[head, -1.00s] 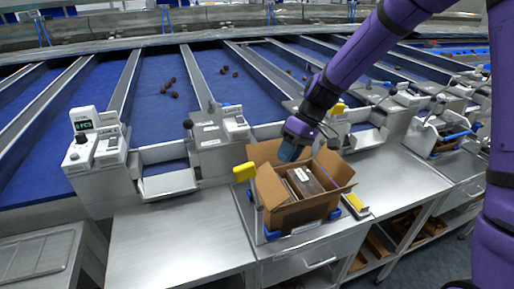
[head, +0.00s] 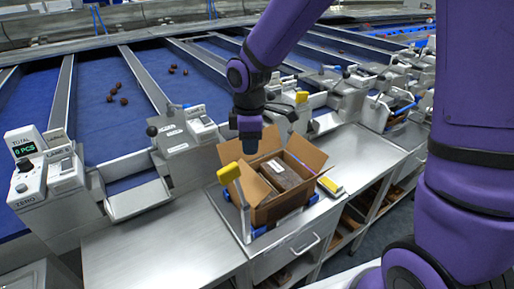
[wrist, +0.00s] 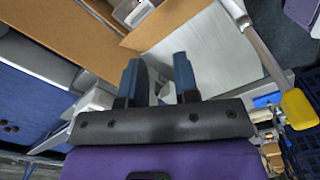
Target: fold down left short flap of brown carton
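The brown carton (head: 285,211) stands on the bench with its flaps raised and a dark, labelled package (head: 283,176) inside. Its left flap (head: 252,184) stands up beside the yellow-topped post. The back flap (head: 234,151) and right flap (head: 306,152) are also up. My gripper (head: 249,150) points down above the back left part of the carton. In the wrist view, my blue fingers (wrist: 159,78) are apart with nothing between them. Brown cardboard (wrist: 62,32) fills the upper left there. I cannot tell from these frames whether a finger touches a flap.
A yellow block on a post (head: 229,172) stands close to the carton's left side. A yellow-topped item (head: 330,186) lies right of the carton. The steel bench (head: 150,246) to the left is clear. A counter display (head: 26,150) stands at far left.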

